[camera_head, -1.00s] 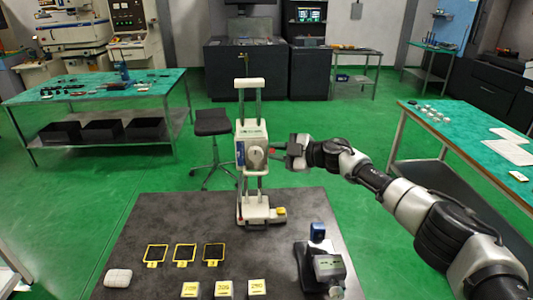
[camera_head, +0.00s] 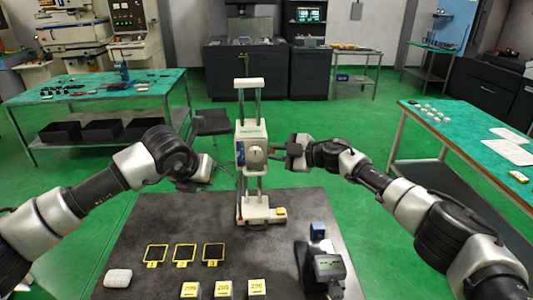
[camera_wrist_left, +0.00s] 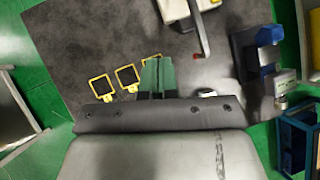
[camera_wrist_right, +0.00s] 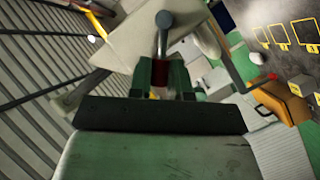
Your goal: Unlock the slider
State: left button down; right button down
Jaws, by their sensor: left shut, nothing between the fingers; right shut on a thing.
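The height gauge stands upright on the dark table, with its white base (camera_head: 254,214) and two metal columns. Its white slider (camera_head: 251,133), with a round grey dial, sits partway up the columns. My right gripper (camera_head: 285,149) is at the slider's right side. In the right wrist view its green fingers (camera_wrist_right: 161,76) are shut on a small red part, with a grey metal lever (camera_wrist_right: 163,35) just beyond. My left gripper (camera_head: 193,186) is left of the gauge, apart from it. In the left wrist view its fingers (camera_wrist_left: 158,75) are shut and empty above the table.
Yellow-framed black pads (camera_head: 184,252) and several yellow-topped blocks (camera_head: 223,289) are on the table. A white rounded object (camera_head: 118,278) lies at the front left. A dark instrument (camera_head: 329,271) and a blue block (camera_head: 318,230) stand at the right. A stool (camera_head: 211,123) stands behind.

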pick_arm(q)
jog(key=s+d+r+m+t+h, duration=0.2)
jog(key=s+d+r+m+t, duration=0.1)
jog(key=d+r, duration=0.55)
send_near(270, 151)
jog(key=x, duration=0.7)
jog(key=shift+s+f, duration=0.2)
jog(key=shift+f, duration=0.25)
jog(key=shift+w, duration=0.1)
jog(key=shift+w+d+r, duration=0.1)
jog(key=shift+w+r, duration=0.2)
jog(key=shift+w, duration=0.05)
